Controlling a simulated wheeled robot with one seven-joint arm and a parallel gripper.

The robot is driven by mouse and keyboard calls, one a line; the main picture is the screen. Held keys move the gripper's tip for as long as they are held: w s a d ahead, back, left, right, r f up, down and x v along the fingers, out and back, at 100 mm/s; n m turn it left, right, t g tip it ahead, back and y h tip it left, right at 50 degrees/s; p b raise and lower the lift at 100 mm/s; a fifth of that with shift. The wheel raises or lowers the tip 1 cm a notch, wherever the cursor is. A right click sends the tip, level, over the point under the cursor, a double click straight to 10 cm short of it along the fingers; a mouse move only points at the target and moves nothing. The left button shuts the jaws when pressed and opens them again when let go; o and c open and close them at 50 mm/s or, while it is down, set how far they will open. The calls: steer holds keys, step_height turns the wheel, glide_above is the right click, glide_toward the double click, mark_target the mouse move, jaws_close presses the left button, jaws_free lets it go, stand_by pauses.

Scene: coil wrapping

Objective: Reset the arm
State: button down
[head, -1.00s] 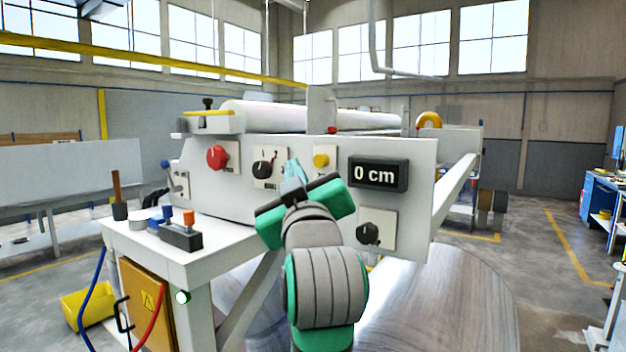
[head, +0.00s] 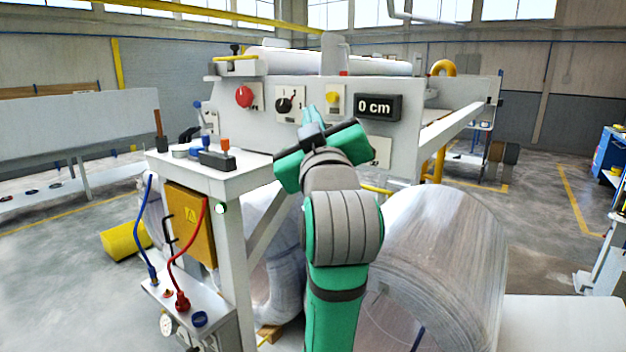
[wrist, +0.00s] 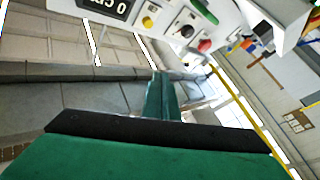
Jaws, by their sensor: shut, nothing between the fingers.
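My gripper (head: 310,114) is in front of the machine's white control panel (head: 340,88) in the head view, fingers pointing toward it. In the wrist view its two green fingers (wrist: 161,95) are pressed together with nothing between them. The panel carries a red knob (head: 244,96), a black selector (head: 290,105), a yellow button (head: 332,98) and a display (head: 378,107) reading 0 cm.
A white side table (head: 225,180) with small items stands left of my arm, with an orange electrical box (head: 188,225) and cables below. A large wrapped coil (head: 440,260) lies at lower right. Open floor (head: 545,230) shows further right.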

steer(key=w+f+m+g+h, duration=0.1)
steer(key=w+f, duration=0.1)
steer(key=f, duration=1)
steer(key=w+f+m, duration=0.1)
steer(key=w+f, duration=0.1)
steer(key=f, duration=1)
steer(key=s+d+f+m+g+h, duration=0.1)
steer(key=s+f, duration=0.4)
steer(key=f, duration=0.7)
steer(key=s+f+m+g, duration=0.1)
steer(key=s+f, duration=0.3)
steer(key=f, duration=0.9)
steer(key=s+f+m+g, duration=0.1)
steer(key=s+f+m, duration=0.1)
steer(key=s+f, duration=1.5)
steer(key=s+g, duration=0.1)
steer(key=s, duration=2.2)
steer(key=shift+s+a+r+m+g+h, duration=0.3)
steer(key=shift+a+m+g, duration=0.1)
steer(key=shift+a, duration=0.05)
